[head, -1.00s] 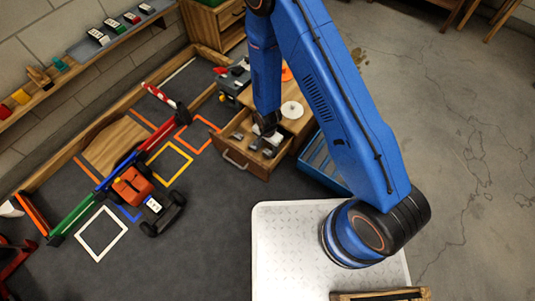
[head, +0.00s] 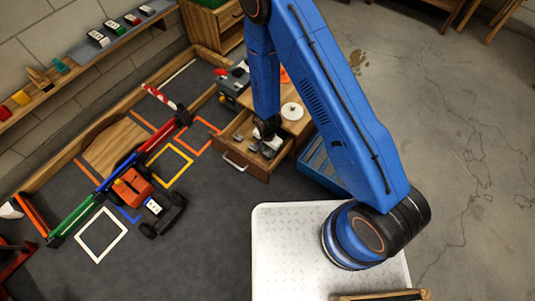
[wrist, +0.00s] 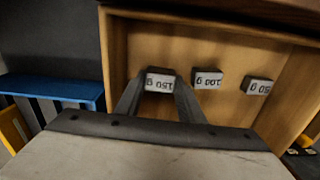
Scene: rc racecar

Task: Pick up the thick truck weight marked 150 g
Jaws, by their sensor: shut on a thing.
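The weight marked 150 g (wrist: 160,82) is a grey block with a pale label, upside down in the wrist view. It is at the left of the open wooden drawer (wrist: 118,60), near the drawer's side wall. My gripper (wrist: 160,90) is shut on it, with one finger on each side of the block. In the head view my gripper (head: 264,140) reaches down into the drawer (head: 243,165), and the held weight is hard to make out there. I cannot tell whether the weight touches the drawer floor.
Weights marked 100 g (wrist: 207,79) and 50 g (wrist: 257,85) lie in the same drawer, to the right of the held one. The drawer walls stand close around my gripper. A blue crate (head: 318,165) is beside the drawer. A racecar (head: 133,187) stands on the dark mat.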

